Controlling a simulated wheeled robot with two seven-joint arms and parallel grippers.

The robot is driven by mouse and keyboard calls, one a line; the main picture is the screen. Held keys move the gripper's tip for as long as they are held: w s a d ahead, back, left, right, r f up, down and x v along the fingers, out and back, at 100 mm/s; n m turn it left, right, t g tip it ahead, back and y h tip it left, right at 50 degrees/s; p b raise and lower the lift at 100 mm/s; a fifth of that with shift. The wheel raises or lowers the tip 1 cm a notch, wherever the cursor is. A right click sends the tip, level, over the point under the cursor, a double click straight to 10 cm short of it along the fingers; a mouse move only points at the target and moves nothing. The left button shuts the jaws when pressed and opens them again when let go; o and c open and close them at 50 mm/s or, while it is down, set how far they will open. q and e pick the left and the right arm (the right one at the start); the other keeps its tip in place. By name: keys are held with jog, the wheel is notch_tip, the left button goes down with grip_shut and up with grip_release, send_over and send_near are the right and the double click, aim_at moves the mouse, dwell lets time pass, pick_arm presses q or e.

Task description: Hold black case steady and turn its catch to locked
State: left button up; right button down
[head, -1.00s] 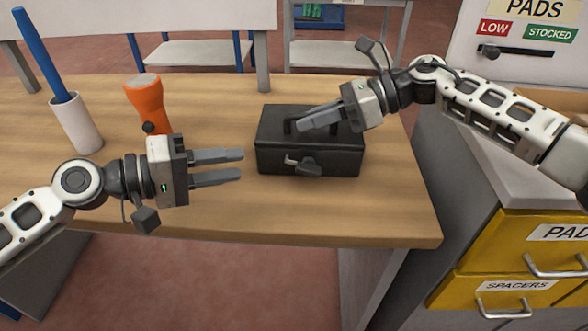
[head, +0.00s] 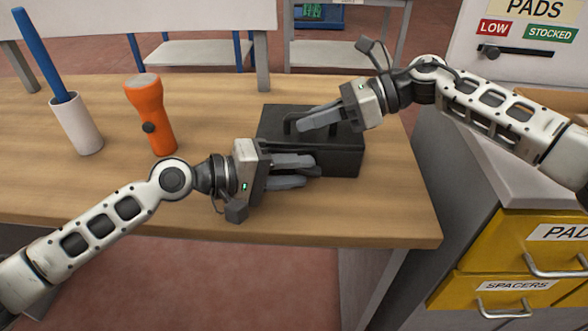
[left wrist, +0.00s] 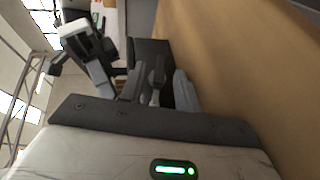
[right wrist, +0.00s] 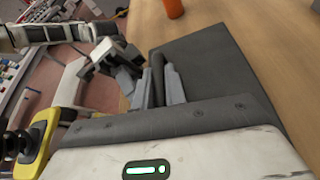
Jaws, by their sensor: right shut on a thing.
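The black case (head: 345,161) stands closed on the wooden bench, with a handle (head: 288,124) on its lid. My right gripper (head: 303,127) is shut on the handle; the right wrist view shows the handle (right wrist: 158,72) between its fingers and the lid (right wrist: 215,68) beside it. My left gripper (head: 309,171) is at the front face of the case, its fingers apart on either side of the catch. The left wrist view shows the dark catch (left wrist: 157,75) between the fingers, with a gap visible. The fingers partly hide the catch in the head view, so its exact angle is unclear.
An orange flashlight (head: 151,115) stands on the bench (head: 215,125) left of the case. A white cup (head: 76,125) with a blue stick is farther left. Yellow drawers (head: 525,245) are at the right. The bench's front edge is close below my left gripper.

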aim_at(309, 170)
pick_arm(q)
grip_shut()
jog(key=shift+d+r+y, duration=0.1)
jog(key=shift+d+y, duration=0.05)
jog(key=shift+y, duration=0.15)
jog(key=shift+d+r+m+g+y, duration=0.1)
jog(key=shift+r+m+g+y, duration=0.15)
jog(key=shift+y, duration=0.35)
jog(key=shift+d+r+m+g+y, duration=0.15)
jog(key=shift+m+y, duration=0.1)
jog(key=shift+y, duration=0.35)
jog(key=y, duration=0.3)
jog(key=shift+d+r+m, duration=0.25)
jog(key=shift+m, duration=0.15)
jog(key=y, duration=0.3)
jog(key=shift+d+r+m+g+y, duration=0.15)
jog(key=shift+d+m+g+y, duration=0.15)
jog(key=shift+d+m+y, duration=0.25)
jog(key=shift+m+y, duration=0.05)
jog(key=shift+y, duration=0.85)
jog(key=shift+d+m+y, duration=0.15)
jog(key=shift+m+y, duration=0.05)
jog(key=shift+y, duration=0.85)
